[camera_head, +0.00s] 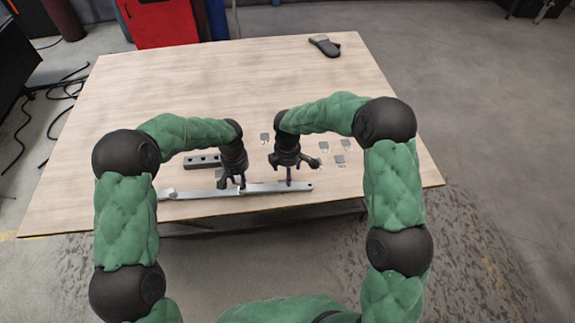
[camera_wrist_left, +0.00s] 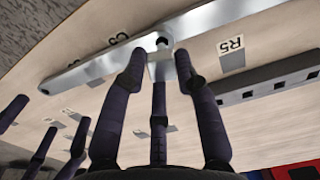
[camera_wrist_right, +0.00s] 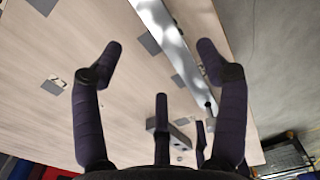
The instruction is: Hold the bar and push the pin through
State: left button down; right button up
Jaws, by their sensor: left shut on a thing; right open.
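A long silver bar (camera_head: 270,188) lies along the table's near edge. My left gripper (camera_head: 236,185) is shut on the bar near its middle. In the left wrist view its fingertips (camera_wrist_left: 160,70) sit either side of a short raised metal part with a dark round spot (camera_wrist_left: 162,42), where bar pieces meet. I cannot tell if that spot is a hole or a pin end. My right gripper (camera_head: 290,178) is open and points down over the bar's right part. In the right wrist view the bar (camera_wrist_right: 172,45) passes between its spread fingers (camera_wrist_right: 160,52), which look empty. No loose pin is distinguishable.
A dark grey block with several holes (camera_head: 203,161) lies behind the bar on the left. A dark tool (camera_head: 324,45) lies at the far edge. The table's middle is clear.

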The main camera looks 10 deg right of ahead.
aim_at(276, 188)
notch_tip(276, 188, down, 8)
dwell(0.4)
grip_shut()
pick_arm(q)
jog(key=shift+n, duration=0.3)
dwell(0.6)
jog(key=shift+f, duration=1.7)
dwell(1.7)
jog(key=c, duration=0.9)
grip_release()
jog(key=shift+o, duration=0.2)
